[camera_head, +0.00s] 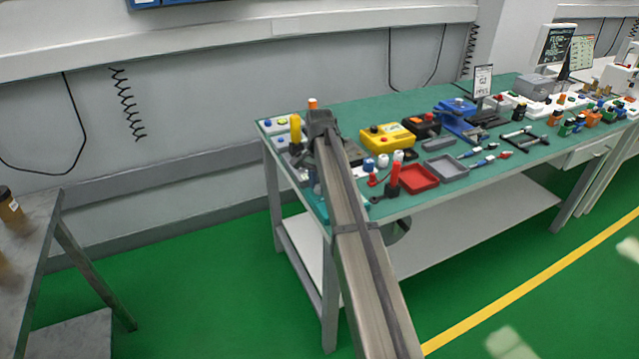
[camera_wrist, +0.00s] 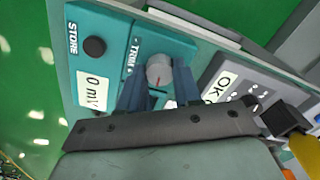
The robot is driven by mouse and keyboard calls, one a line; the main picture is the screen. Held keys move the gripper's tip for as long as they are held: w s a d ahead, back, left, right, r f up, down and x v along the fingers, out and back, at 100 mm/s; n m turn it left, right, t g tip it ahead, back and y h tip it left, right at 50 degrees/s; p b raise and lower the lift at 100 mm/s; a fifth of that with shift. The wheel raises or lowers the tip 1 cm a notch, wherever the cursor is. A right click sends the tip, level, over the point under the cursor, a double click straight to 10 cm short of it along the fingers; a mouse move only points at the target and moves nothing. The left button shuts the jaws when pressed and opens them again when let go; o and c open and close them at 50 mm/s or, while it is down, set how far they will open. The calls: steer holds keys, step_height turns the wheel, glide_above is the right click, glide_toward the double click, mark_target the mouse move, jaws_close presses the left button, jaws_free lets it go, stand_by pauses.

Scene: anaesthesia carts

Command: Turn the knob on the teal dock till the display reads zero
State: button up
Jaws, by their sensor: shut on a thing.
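The teal dock (camera_wrist: 117,50) fills the upper left of the wrist view. The display reads "0 mV", seen at a slant. My gripper (camera_wrist: 160,84) is shut on the knob, with one dark blue finger on either side of it.
A grey device with an OK label (camera_wrist: 223,84) sits close right of the dock. A yellow-handled tool (camera_wrist: 304,150) is at the lower right. On the bench, a yellow box (camera_head: 388,138) and a red tray (camera_head: 418,180) stand right of my arm.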

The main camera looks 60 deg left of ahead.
mark_target(319, 187)
stand_by(0.3)
steer(key=o, duration=1)
steer(key=shift+o, duration=0.2)
step_height(319, 187, up, 14)
steer(key=shift+f, duration=0.1)
stand_by(0.4)
